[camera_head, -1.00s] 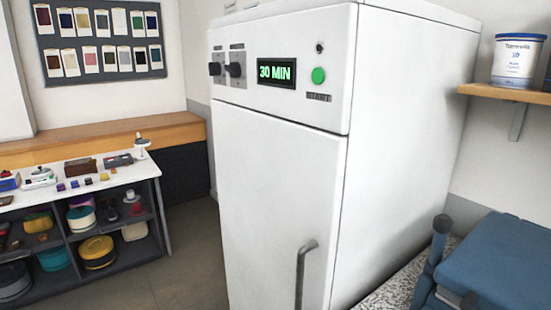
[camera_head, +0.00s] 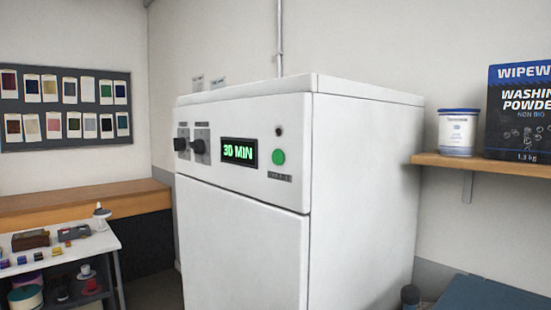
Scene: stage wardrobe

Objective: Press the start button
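The start button (camera_head: 278,157) is a round green button on the upper right of the front panel of a tall white machine (camera_head: 245,240). A small dark round spot (camera_head: 278,132) sits above it and a small dark label (camera_head: 279,177) below it, too small to read. Left of the button, a black display (camera_head: 239,152) shows "30 MIN" in green. Two black knobs (camera_head: 189,146) are at the panel's left. Neither of my grippers is in view.
A wooden shelf (camera_head: 490,164) at the right holds a white tub (camera_head: 457,133) and a dark washing powder box (camera_head: 518,110). A white-topped table (camera_head: 75,250) with small items stands at the lower left. A swatch board (camera_head: 62,140) hangs on the left wall.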

